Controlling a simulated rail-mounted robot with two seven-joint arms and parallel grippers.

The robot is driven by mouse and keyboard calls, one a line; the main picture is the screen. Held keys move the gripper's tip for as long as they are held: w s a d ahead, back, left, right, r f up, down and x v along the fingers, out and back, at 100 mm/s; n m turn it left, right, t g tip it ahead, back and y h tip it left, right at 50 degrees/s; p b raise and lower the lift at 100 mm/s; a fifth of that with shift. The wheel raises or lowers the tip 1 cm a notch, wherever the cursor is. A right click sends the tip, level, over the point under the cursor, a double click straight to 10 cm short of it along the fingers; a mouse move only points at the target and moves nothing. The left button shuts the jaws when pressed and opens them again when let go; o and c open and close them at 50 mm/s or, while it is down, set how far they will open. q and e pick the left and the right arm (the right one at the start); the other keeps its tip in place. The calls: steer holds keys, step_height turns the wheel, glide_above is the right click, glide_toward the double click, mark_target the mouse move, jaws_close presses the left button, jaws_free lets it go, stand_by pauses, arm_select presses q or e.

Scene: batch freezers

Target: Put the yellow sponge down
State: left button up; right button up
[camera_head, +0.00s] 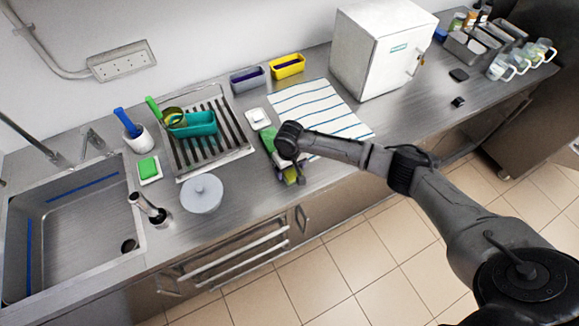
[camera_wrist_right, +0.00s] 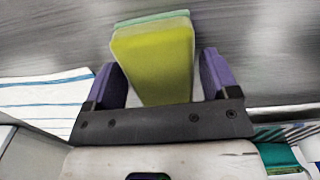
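The yellow sponge (camera_wrist_right: 153,68) shows large in the right wrist view, its yellow face toward the camera and a pale green layer along its far edge. In the head view my right gripper (camera_head: 296,174) is by the counter's front edge, below the striped cloth, and the small yellow end of the sponge (camera_head: 290,175) shows beneath the hand. Whether the sponge touches the counter is hidden. My left gripper is not in view.
A striped cloth (camera_head: 318,108), a white dish (camera_head: 257,118) and a dish rack (camera_head: 239,146) are near the right hand. A lidded pot (camera_head: 202,194), a green sponge on a dish (camera_head: 148,167) and the sink (camera_head: 75,215) lie left. Clear counter (camera_head: 400,120) lies right of the cloth.

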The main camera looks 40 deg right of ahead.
steer(key=shift+o, duration=0.9)
steer(key=shift+f+b, duration=0.25)
steer(key=shift+b, duration=0.35)
steer(key=shift+f+b, duration=0.2)
steer(key=shift+b, duration=0.3)
step_height(320, 180, up, 14)
steer(key=p, duration=0.1)
steer(key=shift+w+r+p, duration=0.2)
steer(key=shift+p, duration=0.2)
